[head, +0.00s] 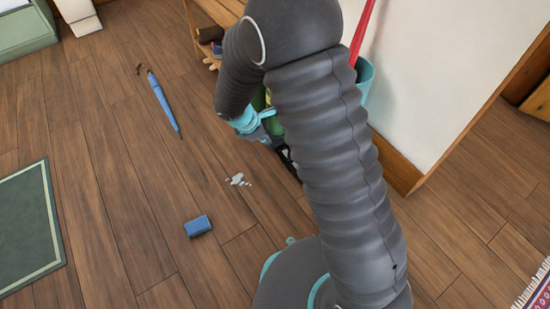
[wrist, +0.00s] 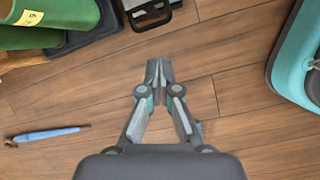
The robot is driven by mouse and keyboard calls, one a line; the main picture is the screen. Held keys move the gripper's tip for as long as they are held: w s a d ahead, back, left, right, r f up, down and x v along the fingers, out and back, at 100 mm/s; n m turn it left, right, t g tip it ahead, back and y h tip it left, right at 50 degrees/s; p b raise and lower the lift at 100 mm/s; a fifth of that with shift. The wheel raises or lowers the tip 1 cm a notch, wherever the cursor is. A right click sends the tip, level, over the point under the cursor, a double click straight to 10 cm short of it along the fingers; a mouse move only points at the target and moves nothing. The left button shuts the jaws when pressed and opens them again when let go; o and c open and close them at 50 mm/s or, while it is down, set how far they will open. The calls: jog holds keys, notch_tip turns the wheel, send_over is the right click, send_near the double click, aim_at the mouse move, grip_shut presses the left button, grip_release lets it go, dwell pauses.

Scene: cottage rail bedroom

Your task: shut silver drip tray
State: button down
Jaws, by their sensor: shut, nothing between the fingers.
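My gripper (wrist: 160,75) is shut and empty, with its fingertips together above the wooden floor in the wrist view. In the head view it is mostly hidden behind my arm. A dark-framed tray-like part with a grey piece (wrist: 148,14), which may be the silver drip tray, shows at the top edge of the wrist view, just beyond my fingertips and apart from them. A green body with a yellow label (wrist: 50,14) is to its left. In the head view, a dark slatted part (head: 290,163) shows beside my arm; most of it is hidden.
A teal bin (head: 364,80) stands by the white wall (head: 430,80). A green rug (head: 30,228) lies left.

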jog(key=a+f+n, duration=0.3)
jog(key=a+f, duration=0.1)
jog(key=f, duration=0.4)
jog(key=w+d+f+b, duration=0.2)
jog(key=w+d+f, duration=0.2)
jog(key=d+f, duration=0.3)
jog(key=shift+f, duration=0.8)
jog(key=shift+w+d, duration=0.1)
